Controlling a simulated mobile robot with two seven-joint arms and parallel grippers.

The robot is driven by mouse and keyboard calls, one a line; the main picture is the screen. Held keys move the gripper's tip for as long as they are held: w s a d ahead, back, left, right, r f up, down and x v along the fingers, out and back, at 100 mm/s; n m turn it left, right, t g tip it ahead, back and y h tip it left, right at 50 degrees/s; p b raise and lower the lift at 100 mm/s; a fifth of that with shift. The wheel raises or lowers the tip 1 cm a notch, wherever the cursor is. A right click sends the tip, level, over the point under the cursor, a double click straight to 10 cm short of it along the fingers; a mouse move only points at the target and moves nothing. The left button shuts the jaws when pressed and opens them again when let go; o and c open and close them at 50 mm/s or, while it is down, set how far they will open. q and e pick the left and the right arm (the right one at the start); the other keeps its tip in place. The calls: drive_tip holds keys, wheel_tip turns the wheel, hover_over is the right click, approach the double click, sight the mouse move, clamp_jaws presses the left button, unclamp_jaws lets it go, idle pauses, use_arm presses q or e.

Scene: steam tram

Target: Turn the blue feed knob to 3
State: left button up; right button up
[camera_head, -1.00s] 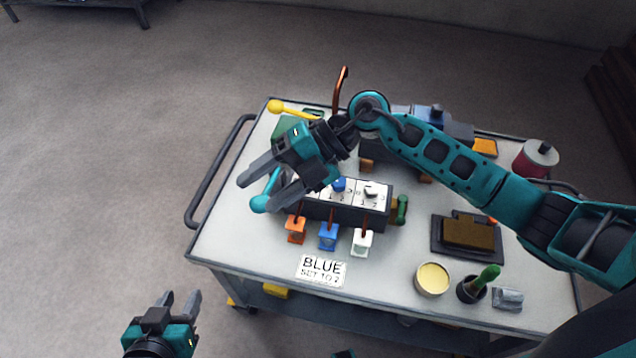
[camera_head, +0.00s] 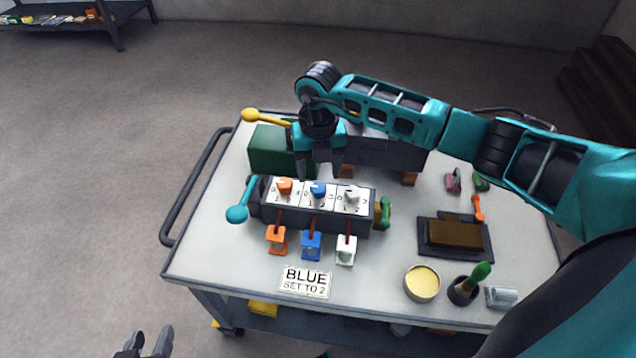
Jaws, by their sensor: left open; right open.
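The blue feed knob (camera_head: 318,188) sits in the middle of a dark feed box (camera_head: 313,218) with a white numbered top. An orange knob (camera_head: 284,185) is left of it and a white knob (camera_head: 351,196) is right of it. I cannot read the blue knob's setting. My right gripper (camera_head: 319,174) is open, fingers pointing down, just behind and above the blue knob; I cannot tell whether it touches. My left gripper (camera_head: 148,342) is open and empty at the bottom edge, in front of the cart. A card (camera_head: 306,282) reads "BLUE SET TO 2".
Orange, blue and white tags hang before the box. A teal-knobbed lever (camera_head: 238,213) and a green handle (camera_head: 384,213) flank it. A green block (camera_head: 278,150) stands behind. A yellow tin (camera_head: 422,283), a brush pot (camera_head: 463,291) and a dark tray (camera_head: 425,250) stand right.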

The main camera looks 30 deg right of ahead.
sight(318, 186)
drive_tip(key=shift+f, duration=2.15)
drive_tip(key=shift+c, duration=0.2)
drive_tip(key=c, duration=1)
